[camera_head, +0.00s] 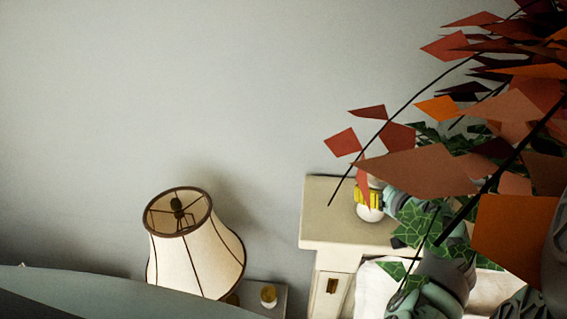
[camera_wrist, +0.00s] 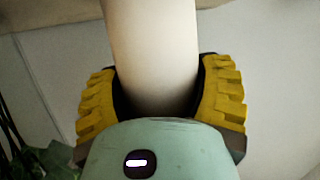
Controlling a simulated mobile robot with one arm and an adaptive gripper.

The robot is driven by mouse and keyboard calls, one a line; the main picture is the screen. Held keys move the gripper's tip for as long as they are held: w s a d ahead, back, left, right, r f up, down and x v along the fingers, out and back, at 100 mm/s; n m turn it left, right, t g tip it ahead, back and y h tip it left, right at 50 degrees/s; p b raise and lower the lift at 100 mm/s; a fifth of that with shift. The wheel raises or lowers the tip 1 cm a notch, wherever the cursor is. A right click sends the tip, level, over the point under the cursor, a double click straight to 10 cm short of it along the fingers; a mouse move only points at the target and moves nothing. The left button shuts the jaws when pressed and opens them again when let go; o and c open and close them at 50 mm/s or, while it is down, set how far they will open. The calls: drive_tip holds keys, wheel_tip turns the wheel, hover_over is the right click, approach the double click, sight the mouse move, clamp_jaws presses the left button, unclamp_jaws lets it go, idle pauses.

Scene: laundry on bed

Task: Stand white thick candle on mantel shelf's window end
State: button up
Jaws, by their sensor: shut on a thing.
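The white thick candle (camera_wrist: 150,45) stands out between the yellow-padded fingers of my gripper (camera_wrist: 160,95), which is shut on it. Its far end runs out of the top of the wrist view. In the head view the candle (camera_head: 370,213) shows as a small white end below the yellow fingers of my gripper (camera_head: 368,197). Leaves partly hide my gripper and arm.
A plant with red and orange leaves (camera_head: 515,230) and dark stems covers the right of the head view, in front of my arm. A cream lampshade (camera_head: 195,255) stands lower left, beside a small table (camera_head: 275,290). The shelf's left end is bare.

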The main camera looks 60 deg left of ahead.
drive_tip(key=shift+f+b, duration=0.2)
drive_tip(key=shift+b, duration=0.15)
drive_tip(key=o, duration=1.3)
drive_tip(key=shift+r, duration=0.1)
drive_tip(key=shift+c, duration=0.2)
drive_tip(key=shift+r+p, duration=0.15)
drive_tip(key=shift+p, duration=0.2)
drive_tip(key=shift+d+b, duration=0.25)
drive_tip(key=shift+b, duration=0.05)
drive_tip(key=b+v, duration=0.2)
drive_tip(key=v, duration=0.1)
drive_tip(key=b+v, duration=0.3)
drive_tip(key=v, duration=0.5)
drive_tip(key=shift+d+r, duration=0.2)
